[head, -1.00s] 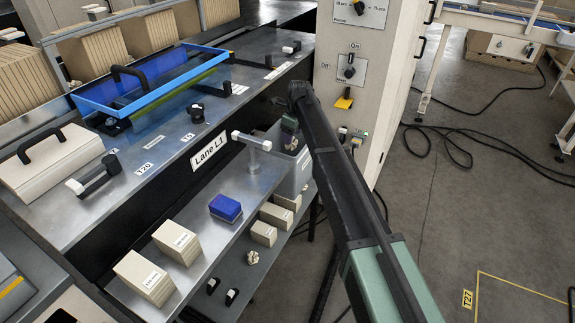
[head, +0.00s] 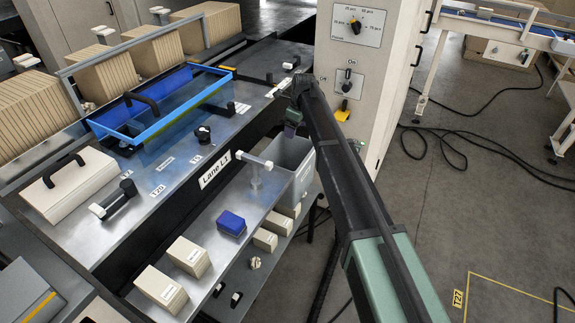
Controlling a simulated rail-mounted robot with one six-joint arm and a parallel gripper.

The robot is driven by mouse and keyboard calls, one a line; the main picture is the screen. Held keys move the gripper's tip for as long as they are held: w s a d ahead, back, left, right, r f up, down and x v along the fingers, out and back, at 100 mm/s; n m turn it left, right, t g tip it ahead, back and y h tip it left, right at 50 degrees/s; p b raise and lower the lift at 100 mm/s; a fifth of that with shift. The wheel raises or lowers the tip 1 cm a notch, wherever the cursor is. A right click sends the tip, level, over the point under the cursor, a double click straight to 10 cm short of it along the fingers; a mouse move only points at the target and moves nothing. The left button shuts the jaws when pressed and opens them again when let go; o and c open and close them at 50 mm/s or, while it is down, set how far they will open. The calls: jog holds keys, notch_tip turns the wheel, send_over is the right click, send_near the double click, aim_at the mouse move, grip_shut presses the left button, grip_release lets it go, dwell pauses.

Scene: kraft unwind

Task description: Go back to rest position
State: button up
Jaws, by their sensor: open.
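My gripper (head: 291,130) hangs at the far end of my dark arm, above a grey bin (head: 292,155) beside the machine cabinet. It is small and partly hidden by my own wrist, so its fingertips are hard to make out. I see nothing held in it. It is apart from the bench top and the cabinet.
A white cabinet (head: 368,120) with a dial, a switch and a yellow handle stands just right of my wrist. Left are the metal bench (head: 185,165) with a blue-framed tray (head: 160,118), and a lower shelf with a blue box (head: 231,222) and cartons. Open floor (head: 430,225) lies right.

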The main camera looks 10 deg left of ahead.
dwell(0.6)
jog(key=s+d+n, duration=0.7)
jog(key=s, duration=0.6)
jog(key=s+d+n+h, duration=0.1)
jog(key=s+d+n, duration=0.7)
jog(key=s, duration=0.5)
jog(key=s+d+n, duration=0.7)
jog(key=s+d, duration=0.1)
jog(key=s, duration=0.6)
jog(key=shift+d+n+g+h, duration=0.2)
jog(key=shift+n+g+h, duration=0.1)
jog(key=shift+g, duration=0.1)
